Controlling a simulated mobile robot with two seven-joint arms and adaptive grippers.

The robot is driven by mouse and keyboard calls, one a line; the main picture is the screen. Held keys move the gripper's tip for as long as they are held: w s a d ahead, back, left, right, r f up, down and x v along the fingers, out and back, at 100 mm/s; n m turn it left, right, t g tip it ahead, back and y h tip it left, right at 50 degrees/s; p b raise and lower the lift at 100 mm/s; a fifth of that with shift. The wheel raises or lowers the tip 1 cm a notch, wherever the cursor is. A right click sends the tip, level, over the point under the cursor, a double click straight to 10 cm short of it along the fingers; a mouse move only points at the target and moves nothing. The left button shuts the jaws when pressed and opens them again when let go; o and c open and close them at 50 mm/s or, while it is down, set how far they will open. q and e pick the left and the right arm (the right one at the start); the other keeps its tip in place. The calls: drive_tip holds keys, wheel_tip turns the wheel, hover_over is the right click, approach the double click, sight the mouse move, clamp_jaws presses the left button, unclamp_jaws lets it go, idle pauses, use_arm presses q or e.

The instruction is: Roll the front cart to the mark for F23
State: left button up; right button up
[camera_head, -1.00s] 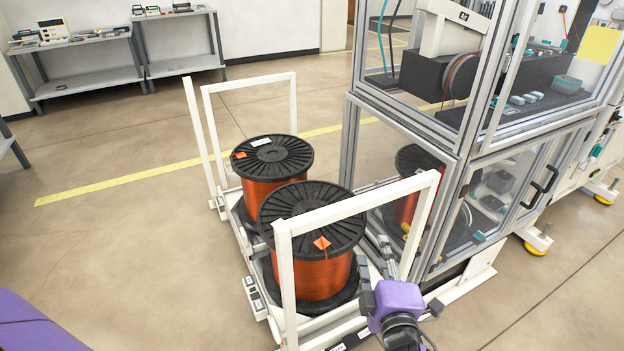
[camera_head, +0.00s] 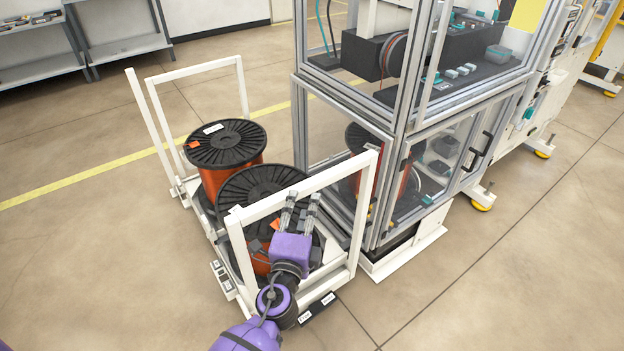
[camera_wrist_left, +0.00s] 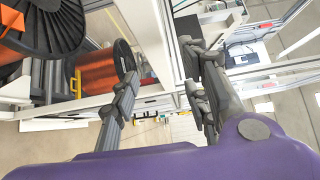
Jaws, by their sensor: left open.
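A low cart with a white front frame (camera_head: 302,186) carries a copper-wire spool (camera_head: 262,190) with a black flange. A second spool (camera_head: 225,145) stands just behind it, near another white frame (camera_head: 195,70); whether it shares the same cart I cannot tell. My left gripper (camera_head: 298,205) is open at the near side of the front frame, fingers pointing toward its top bar. In the left wrist view a white bar (camera_wrist_left: 147,30) runs between and beyond the open fingers (camera_wrist_left: 163,100); contact is unclear. My right gripper is out of view. I cannot make out a mark labelled F23.
A glass-walled machine cabinet (camera_head: 385,130) stands close on the cart's right, with another spool inside. A yellow floor line (camera_head: 75,180) runs behind the cart. Grey shelves (camera_head: 120,48) stand at the back left. Floor at left and front right is clear.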

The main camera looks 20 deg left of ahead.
sight(308, 192)
use_arm(q)
drive_tip(key=w, duration=0.6)
drive_tip(key=w+a, duration=0.1)
drive_tip(key=w, duration=0.2)
drive_tip(key=shift+f+p, duration=0.1)
drive_tip(key=shift+p, duration=0.25)
drive_tip(key=shift+s, duration=0.1)
drive_tip(key=shift+c, duration=0.5)
clamp_jaws()
drive_tip(key=shift+a, duration=0.1)
